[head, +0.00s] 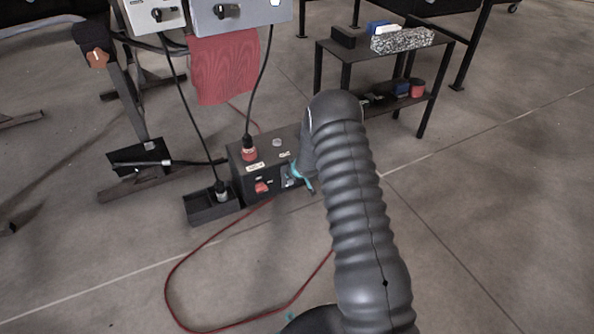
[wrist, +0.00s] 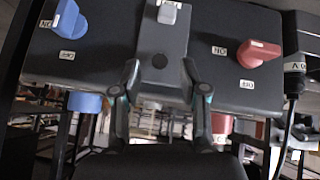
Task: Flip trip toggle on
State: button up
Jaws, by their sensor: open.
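A black control box (head: 234,165) stands on the floor in the head view. Its front has a red lever (head: 261,187) and a grey switch plate (head: 287,178). In the wrist view, the panel looks upside down. A pale grey toggle (wrist: 168,12) sits on a central grey plate (wrist: 160,45), between a blue lever (wrist: 68,18) and the red lever (wrist: 259,53). Which control is the trip toggle is not readable. My gripper (wrist: 160,78) is open and empty, with fingers on both sides of the plate's near end; contact cannot be told. In the head view, my arm hides the box's right side.
A red plug (head: 248,152) with a black cable is on the box top. A small black tray (head: 212,208) stands left of the box. A red cable (head: 172,272) loops over the floor. A dark low table (head: 330,58) stands behind right. The floor at right is open.

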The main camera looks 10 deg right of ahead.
jog(key=v, duration=0.8)
jog(key=shift+s, duration=0.1)
jog(key=s+d+m+g+h, duration=0.25)
jog(key=s+g, duration=0.35)
jog(key=s, duration=0.7)
jog(key=s+a+r+t+p, duration=0.1)
jog(key=s+r+p, duration=0.1)
jog(key=s+r, duration=0.8)
jog(key=s+a+r+m+t+y+p, duration=0.1)
jog(key=s+r, duration=0.9)
jog(key=r, duration=0.8)
jog(key=s+a+r+m+t+p, duration=0.1)
jog(key=s+r+p, duration=0.1)
jog(key=s+r, duration=0.9)
notch_tip(320, 180, up, 4)
jog(key=shift+a+r+t+p, duration=0.1)
jog(key=shift+a+t+p, duration=0.15)
jog(key=shift+t+p, duration=0.05)
